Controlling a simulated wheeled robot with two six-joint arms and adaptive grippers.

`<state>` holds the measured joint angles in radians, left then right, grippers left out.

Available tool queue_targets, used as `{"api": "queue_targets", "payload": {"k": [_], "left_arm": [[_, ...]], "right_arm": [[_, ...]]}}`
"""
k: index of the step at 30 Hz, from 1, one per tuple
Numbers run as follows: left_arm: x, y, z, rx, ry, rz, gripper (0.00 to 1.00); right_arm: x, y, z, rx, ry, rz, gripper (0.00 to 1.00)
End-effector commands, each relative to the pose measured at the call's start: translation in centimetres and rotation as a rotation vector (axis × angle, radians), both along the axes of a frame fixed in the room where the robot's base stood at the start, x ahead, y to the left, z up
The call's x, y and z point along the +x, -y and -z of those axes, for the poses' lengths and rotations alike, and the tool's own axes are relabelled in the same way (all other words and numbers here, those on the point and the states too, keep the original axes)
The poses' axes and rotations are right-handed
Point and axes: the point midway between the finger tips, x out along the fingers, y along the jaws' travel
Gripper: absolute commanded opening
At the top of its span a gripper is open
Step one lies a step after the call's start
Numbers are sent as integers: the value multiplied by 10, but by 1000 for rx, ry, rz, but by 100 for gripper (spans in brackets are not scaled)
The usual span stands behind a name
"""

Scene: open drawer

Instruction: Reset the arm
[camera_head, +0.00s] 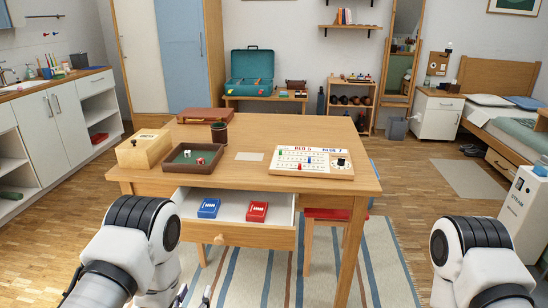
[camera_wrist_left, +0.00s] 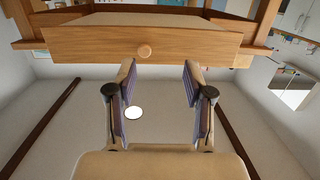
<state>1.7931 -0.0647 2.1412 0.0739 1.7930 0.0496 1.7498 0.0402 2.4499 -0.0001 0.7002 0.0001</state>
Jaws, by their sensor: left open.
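The wooden table's drawer (camera_head: 240,235) stands open towards me. A blue card box (camera_head: 209,208) and a red card box (camera_head: 257,211) lie inside it. Its round knob (camera_head: 219,239) is on the front panel. My left gripper (camera_head: 194,298) shows only partly at the bottom edge of the head view, below the drawer front. In the left wrist view my left gripper (camera_wrist_left: 159,78) is open and empty, its fingers apart. The drawer front (camera_wrist_left: 200,46) and knob (camera_wrist_left: 144,51) appear beyond the fingertips, and nothing is between the pads. My right arm shows at the lower right, its gripper out of view.
The tabletop (camera_head: 235,175) carries a wooden box (camera_head: 144,149), a dice tray (camera_head: 166,164), a dark cup (camera_head: 219,133) and a scoreboard (camera_head: 312,161). A red-seated stool (camera_head: 327,214) stands under the table's right side. Striped rug (camera_head: 385,260) lies in front, with open floor at right.

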Motion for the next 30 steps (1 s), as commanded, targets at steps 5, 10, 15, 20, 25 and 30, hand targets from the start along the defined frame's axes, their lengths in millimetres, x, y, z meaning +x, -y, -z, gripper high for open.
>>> {"api": "queue_targets", "payload": {"k": [5, 10, 15, 20, 25, 30], "left_arm": [[-93, -23, 94, -18, -533, -46, 52], [-191, -25, 139, -34, -969, -49, 52], [-279, -19, 150, -40, -1331, -24, 52], [-304, -18, 104, -36, -1451, -10, 52], [-303, -18, 48, -35, -1449, -11, 52], [-303, -18, -5, -35, -1448, -11, 52]], "right_arm": [[0, 0, 0, 0, 0, 0, 38], [0, 0, 0, 0, 0, 0, 38], [0, 0, 0, 0, 0, 0, 38], [0, 0, -47, 0, -1, 0, 38], [0, 0, -104, 0, 0, 0, 38], [0, 0, -157, 0, 0, 0, 38]]}}
